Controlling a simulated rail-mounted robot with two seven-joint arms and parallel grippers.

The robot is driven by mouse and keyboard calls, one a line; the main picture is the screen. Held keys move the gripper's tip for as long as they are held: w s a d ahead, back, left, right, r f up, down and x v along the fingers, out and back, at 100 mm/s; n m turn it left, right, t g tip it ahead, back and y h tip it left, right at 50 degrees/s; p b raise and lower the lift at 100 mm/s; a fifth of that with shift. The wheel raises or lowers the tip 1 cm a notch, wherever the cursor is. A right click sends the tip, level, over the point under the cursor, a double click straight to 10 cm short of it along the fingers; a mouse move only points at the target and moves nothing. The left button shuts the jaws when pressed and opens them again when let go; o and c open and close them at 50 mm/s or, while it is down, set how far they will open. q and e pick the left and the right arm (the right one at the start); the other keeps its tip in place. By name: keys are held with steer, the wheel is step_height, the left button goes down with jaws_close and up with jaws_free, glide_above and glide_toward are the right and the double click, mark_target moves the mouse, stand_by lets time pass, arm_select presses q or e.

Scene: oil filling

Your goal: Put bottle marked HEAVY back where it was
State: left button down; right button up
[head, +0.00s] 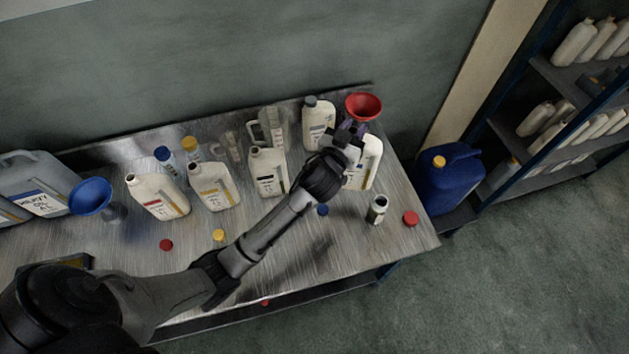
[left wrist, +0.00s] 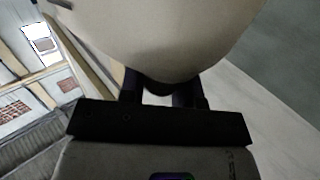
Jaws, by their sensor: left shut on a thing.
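My left gripper (head: 352,138) is shut on a cream bottle (head: 369,166) at the right end of the metal table (head: 395,235). The gripper covers part of it, and I cannot read any label. I cannot tell whether its base touches the table. In the left wrist view the cream bottle (left wrist: 165,40) fills the top, between the dark fingers. Other cream bottles have a red-marked label (head: 160,195), a yellow-marked label (head: 215,187) and a dark-marked label (head: 267,172). Which is marked HEAVY is not legible. My right gripper is not in view.
A red funnel (head: 363,106) and a grey-capped bottle (head: 318,122) stand close behind the gripper. A small open can (head: 377,209) and a loose red cap (head: 410,218) are in front. A blue funnel (head: 91,196) is at left. A blue canister (head: 448,180) stands beyond the right edge.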

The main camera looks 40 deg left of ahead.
arm_select(q)
steer(key=a+f+b, duration=0.1)
steer(key=a+f, duration=1)
steer(key=a, duration=0.1)
steer(key=shift+s+a, duration=0.15)
stand_by(0.4)
steer(key=shift+f, duration=0.15)
steer(key=shift+f, duration=0.15)
steer(key=c, duration=0.8)
jaws_free()
